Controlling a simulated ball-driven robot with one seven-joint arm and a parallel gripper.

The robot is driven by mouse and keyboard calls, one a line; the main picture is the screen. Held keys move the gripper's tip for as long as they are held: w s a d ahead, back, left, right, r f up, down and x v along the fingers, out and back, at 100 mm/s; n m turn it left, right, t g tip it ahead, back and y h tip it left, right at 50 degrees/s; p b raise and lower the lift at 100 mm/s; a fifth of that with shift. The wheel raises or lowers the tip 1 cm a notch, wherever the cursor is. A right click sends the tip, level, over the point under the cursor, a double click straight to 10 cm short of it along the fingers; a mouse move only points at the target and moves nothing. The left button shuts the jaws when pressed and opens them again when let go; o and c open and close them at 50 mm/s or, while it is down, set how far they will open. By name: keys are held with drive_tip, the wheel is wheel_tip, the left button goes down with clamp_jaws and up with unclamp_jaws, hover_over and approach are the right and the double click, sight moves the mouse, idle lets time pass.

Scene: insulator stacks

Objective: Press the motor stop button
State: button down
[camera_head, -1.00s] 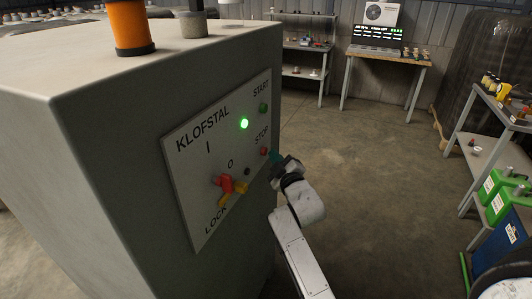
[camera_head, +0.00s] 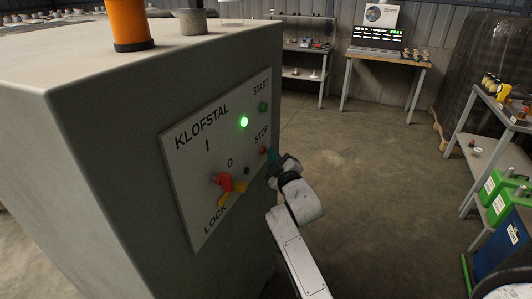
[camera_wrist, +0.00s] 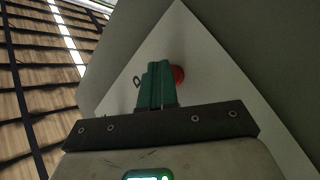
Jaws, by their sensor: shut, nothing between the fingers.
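The red stop button (camera_head: 263,150) sits under the word STOP on the white KLOFSTAL panel (camera_head: 205,150) of a grey cabinet. It also shows in the wrist view (camera_wrist: 179,75), partly hidden behind my fingers. My gripper (camera_head: 271,155) is shut and empty, its green fingertips right beside the button. In the wrist view the shut fingers (camera_wrist: 156,70) overlap the button's left side; I cannot tell whether they touch it. A green start button (camera_head: 263,107) is above, and a green lamp (camera_head: 243,122) is lit.
A red and yellow rotary switch (camera_head: 228,184) juts from the panel's lower part. The grey cabinet (camera_head: 110,190) fills the left. A shelf (camera_head: 490,150) with green and blue boxes stands at right. The floor (camera_head: 370,190) between is clear.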

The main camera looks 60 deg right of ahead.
drive_tip(key=shift+w, duration=0.1)
idle(0.4)
drive_tip(key=shift+r+p, duration=0.15)
drive_tip(key=shift+p, duration=0.2)
drive_tip(key=shift+s+p, duration=0.9)
drive_tip(key=shift+p, duration=0.1)
drive_tip(key=shift+s+p, duration=0.15)
drive_tip(key=shift+p, duration=1)
drive_tip(key=s+p, duration=0.1)
drive_tip(key=p, duration=0.2)
drive_tip(key=shift+d+p, duration=0.1)
drive_tip(key=shift+p, duration=0.25)
